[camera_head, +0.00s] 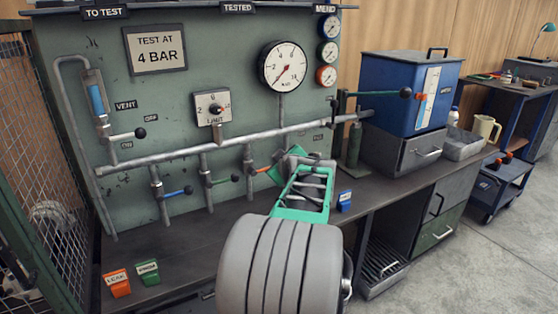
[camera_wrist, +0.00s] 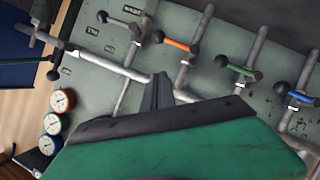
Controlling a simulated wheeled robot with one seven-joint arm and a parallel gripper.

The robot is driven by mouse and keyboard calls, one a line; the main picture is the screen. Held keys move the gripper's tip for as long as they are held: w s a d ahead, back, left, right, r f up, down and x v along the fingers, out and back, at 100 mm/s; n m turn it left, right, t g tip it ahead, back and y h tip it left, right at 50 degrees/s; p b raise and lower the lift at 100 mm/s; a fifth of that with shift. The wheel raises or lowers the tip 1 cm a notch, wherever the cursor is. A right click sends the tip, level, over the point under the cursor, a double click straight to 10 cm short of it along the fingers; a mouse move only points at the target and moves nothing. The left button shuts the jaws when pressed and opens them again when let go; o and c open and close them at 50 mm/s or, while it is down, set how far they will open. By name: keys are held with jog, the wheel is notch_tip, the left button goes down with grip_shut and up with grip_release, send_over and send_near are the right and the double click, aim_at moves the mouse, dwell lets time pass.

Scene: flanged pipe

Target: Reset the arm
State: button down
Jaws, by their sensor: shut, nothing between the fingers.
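My gripper (camera_head: 292,160) reaches over the bench toward the pipework on the green test panel (camera_head: 190,55). It is shut with nothing between its fingers. In the wrist view its dark fingertips (camera_wrist: 162,90) show close together in front of the main pipe (camera_wrist: 125,68). In the head view it partly covers the orange-handled valve (camera_head: 262,169). That valve also shows in the wrist view (camera_wrist: 180,44), apart from the fingers. The green-handled valve (camera_head: 222,181) and blue-handled valve (camera_head: 175,193) are to its left in the head view.
A large pressure gauge (camera_head: 283,66) is on the panel. An orange LEAK block (camera_head: 117,282) and a green block (camera_head: 148,272) stand at the bench's front left, a blue block (camera_head: 344,201) right of my gripper. A blue tank (camera_head: 400,92) stands right. A mesh cage (camera_head: 35,200) borders the left.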

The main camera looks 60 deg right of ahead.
jog(key=shift+a, duration=0.1)
dwell(0.3)
jog(key=w+a+r+y+p, duration=0.2)
jog(key=w+a+p, duration=0.15)
jog(key=a, duration=0.55)
jog(key=w+a+r+g+y+p, duration=0.1)
jog(key=w+a+r+y+p, duration=0.1)
jog(key=a+p, duration=0.45)
jog(key=w+a+r+y+p, duration=0.2)
jog(key=w+a, duration=0.1)
jog(key=a, duration=0.7)
jog(key=s+a+r+n+g+y+p, duration=0.1)
jog(key=s+a+p, duration=0.15)
jog(key=a, duration=0.45)
jog(key=s+a+r+g+y+p, duration=0.15)
jog(key=a+p, duration=0.25)
jog(key=a, duration=0.4)
jog(key=s+a+g+p, duration=0.3)
jog(key=s+a+p, duration=0.2)
jog(key=s+a, duration=0.6)
jog(key=shift+s+a+r+y+p, duration=0.15)
jog(key=shift+s+r+y+p, duration=0.1)
jog(key=shift+y+p, duration=0.15)
jog(key=shift+w+g, duration=0.1)
jog(key=shift+g, duration=0.15)
